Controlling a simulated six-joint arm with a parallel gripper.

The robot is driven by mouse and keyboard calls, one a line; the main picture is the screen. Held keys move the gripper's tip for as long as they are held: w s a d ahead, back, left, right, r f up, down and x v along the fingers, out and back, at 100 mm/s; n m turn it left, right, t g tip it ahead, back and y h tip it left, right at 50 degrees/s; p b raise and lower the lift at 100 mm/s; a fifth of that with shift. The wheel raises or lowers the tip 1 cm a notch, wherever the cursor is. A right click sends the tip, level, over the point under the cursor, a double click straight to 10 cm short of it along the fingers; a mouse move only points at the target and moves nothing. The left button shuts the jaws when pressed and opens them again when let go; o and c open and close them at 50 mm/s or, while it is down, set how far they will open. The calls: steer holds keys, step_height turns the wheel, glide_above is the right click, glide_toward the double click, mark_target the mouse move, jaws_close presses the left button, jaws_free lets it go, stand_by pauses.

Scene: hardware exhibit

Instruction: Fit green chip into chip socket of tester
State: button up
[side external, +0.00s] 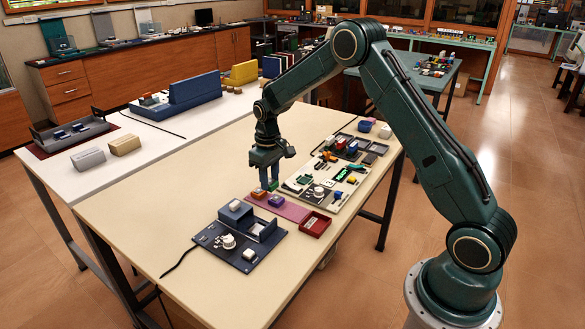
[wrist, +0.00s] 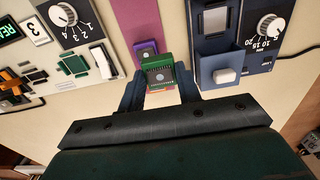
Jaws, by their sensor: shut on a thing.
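My gripper (side external: 267,187) is shut on the green chip (wrist: 160,71), a small green block with a dark face, held between its two fingers in the wrist view. The chip also shows small between the fingertips in the side view (side external: 273,186). The cream board (wrist: 85,50) at left in the wrist view, with a green display and a numbered dial, appears to be the tester; it lies right of my gripper in the side view (side external: 337,205). A green and white slot piece (wrist: 101,62) on it may be the socket; I cannot tell for sure.
A purple chip (side external: 276,201) lies close beyond the held chip on a pink mat (side external: 292,211). An orange-red block (side external: 258,194) sits right by my gripper. A navy panel (side external: 213,236) with a minutes dial and a red tray (side external: 314,224) stand near.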

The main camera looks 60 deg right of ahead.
steer(key=s+d, duration=0.1)
steer(key=d, duration=1.6)
steer(key=shift+d+r, duration=0.15)
steer(key=shift+r, duration=0.2)
steer(key=shift+f, duration=0.15)
steer(key=shift+f, duration=2.95)
steer(key=shift+f, duration=0.6)
steer(key=o, duration=0.9)
steer(key=shift+o, duration=0.5)
steer(key=o, duration=0.3)
